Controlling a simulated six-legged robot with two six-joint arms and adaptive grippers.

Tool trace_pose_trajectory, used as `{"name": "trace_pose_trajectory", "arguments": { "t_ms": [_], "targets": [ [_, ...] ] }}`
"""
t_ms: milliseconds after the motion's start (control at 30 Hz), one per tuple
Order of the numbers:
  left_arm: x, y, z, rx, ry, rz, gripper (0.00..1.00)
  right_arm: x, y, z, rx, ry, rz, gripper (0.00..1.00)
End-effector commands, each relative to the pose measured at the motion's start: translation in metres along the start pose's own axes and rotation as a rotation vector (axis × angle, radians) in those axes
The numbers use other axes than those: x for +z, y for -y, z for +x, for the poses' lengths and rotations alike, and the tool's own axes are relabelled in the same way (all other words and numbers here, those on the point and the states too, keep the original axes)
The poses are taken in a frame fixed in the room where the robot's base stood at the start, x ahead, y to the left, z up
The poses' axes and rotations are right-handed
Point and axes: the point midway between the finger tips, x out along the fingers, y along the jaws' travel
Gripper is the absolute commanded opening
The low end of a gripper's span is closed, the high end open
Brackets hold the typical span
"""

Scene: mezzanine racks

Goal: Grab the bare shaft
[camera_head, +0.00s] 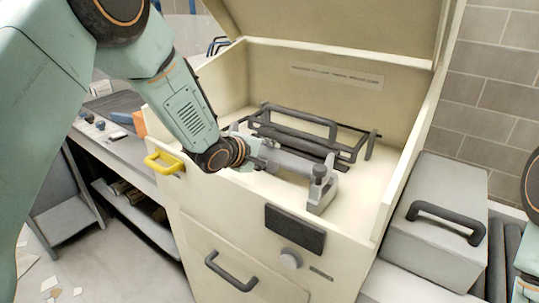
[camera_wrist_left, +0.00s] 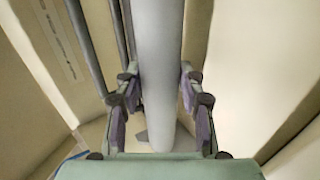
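The bare shaft (camera_head: 294,163) is a smooth grey cylinder lying across a light grey fixture (camera_head: 320,191) inside an open cream cabinet. My left gripper (camera_head: 258,160) reaches in from the left and is at the shaft's left part. In the left wrist view the shaft (camera_wrist_left: 160,60) runs between the two fingers (camera_wrist_left: 161,85), whose tips meet its sides with no clear gap. The shaft still lies at the fixture. The far side of the grip is hidden in the head view. The right gripper does not show; only a piece of my right arm is at the right edge.
The cream cabinet (camera_head: 345,237) has raised walls and an open lid. A black-handled frame (camera_head: 300,118) stands behind the shaft. A yellow handle (camera_head: 164,162) is on the cabinet's left edge. A grey case (camera_head: 437,225) stands at right, and a bench (camera_head: 133,153) at left.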

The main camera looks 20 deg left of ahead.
Motion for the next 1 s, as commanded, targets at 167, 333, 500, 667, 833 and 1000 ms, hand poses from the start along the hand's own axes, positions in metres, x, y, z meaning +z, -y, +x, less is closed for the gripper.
{"name": "trace_pose_trajectory", "arguments": {
  "t_ms": [167,333,500,667,833,1000],
  "targets": [
    [0.0,-0.001,0.0,0.004,0.0,0.0,0.19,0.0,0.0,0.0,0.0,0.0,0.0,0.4],
    [0.0,-0.001,0.0,0.002,0.0,0.0,0.05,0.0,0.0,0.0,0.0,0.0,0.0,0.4],
    [0.0,0.0,0.0,0.001,0.0,-0.001,0.0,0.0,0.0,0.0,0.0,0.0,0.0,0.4],
    [0.0,-0.002,0.0,0.005,0.0,0.001,0.0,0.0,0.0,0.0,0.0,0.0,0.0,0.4],
    [0.0,-0.006,-0.002,0.006,0.0,0.002,0.0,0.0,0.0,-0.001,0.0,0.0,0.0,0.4],
    [-0.001,-0.03,-0.016,0.009,-0.001,0.002,0.0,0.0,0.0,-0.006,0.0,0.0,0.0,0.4]
  ]
}}
